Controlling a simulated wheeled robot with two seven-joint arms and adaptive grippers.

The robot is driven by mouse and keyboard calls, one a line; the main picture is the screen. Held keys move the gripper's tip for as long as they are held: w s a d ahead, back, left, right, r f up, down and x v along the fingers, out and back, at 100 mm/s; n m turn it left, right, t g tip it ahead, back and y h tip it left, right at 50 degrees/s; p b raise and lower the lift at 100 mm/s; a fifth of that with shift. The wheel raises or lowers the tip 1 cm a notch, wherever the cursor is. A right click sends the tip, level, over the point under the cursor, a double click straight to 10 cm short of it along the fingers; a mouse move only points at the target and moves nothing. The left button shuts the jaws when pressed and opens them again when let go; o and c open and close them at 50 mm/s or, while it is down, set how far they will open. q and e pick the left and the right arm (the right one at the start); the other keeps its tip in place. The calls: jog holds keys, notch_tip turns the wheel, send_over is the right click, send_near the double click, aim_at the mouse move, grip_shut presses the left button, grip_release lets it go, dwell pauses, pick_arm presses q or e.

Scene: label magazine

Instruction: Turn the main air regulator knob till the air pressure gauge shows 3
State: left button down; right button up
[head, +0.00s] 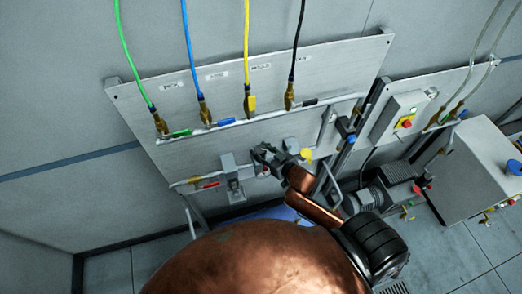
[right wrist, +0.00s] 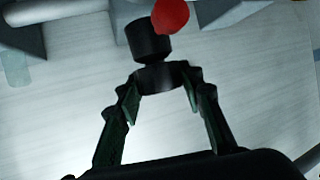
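My right gripper (head: 264,153) is at the lower pipe of the grey wall panel (head: 225,95). A round red part (right wrist: 171,15) overlaps the knob's upper right. Whether this black knob is the main air regulator's is not clear. No readable gauge dial shows. My left gripper is not in view.
Green, blue, yellow and black hoses run to valves on the upper pipe (head: 275,117). A red-handled valve (head: 205,184) and grey block (head: 231,172) are left of my gripper, a yellow round part (head: 306,154) right. A control box (head: 402,118) is farther right.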

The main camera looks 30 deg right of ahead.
jog(key=c, duration=0.6)
jog(key=shift+d+n+y, duration=0.1)
jog(key=shift+n+y, duration=0.3)
jog(key=shift+d+n+g+y, duration=0.1)
jog(key=shift+n+g+y, duration=0.4)
jog(key=shift+n+y, duration=0.95)
jog(key=shift+w+n+g+y+b, duration=0.1)
jog(key=shift+n+g+y+b, duration=0.55)
jog(key=shift+n+y, duration=0.4)
jog(key=shift+y, duration=0.4)
jog(key=o, duration=1.2)
